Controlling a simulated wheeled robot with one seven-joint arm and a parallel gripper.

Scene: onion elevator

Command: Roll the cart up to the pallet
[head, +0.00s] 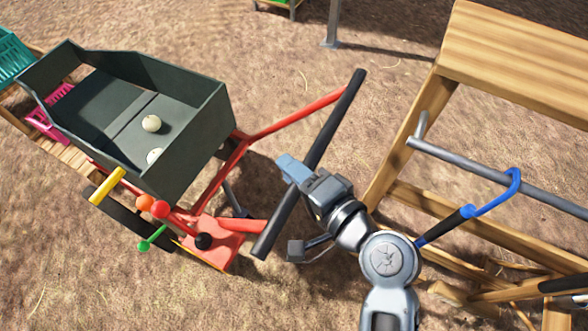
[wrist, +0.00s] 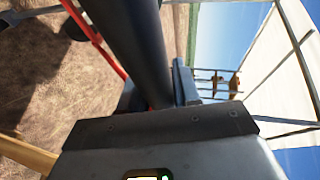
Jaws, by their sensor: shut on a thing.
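The cart has a dark green tipping box (head: 195,145) on a red frame (head: 232,168), at the left of the head view. Its black handlebar (head: 343,107) runs across at the cart's right end. My gripper (head: 293,172) is shut on the middle of this handlebar. The handlebar also fills the upper left of the wrist view (wrist: 130,45), with a finger beside it. A wooden pallet (head: 75,160) lies at the far left, beyond the cart's box. The box hides part of the pallet, and I cannot tell whether the cart touches it.
Two pale onions (head: 151,124) lie in the box. A pink crate (head: 47,122) and a teal crate (head: 12,55) are at the left. A wooden bench frame (head: 520,50) with a grey bar stands close on my right. A grey post (head: 333,22) stands behind; bare ground lies between.

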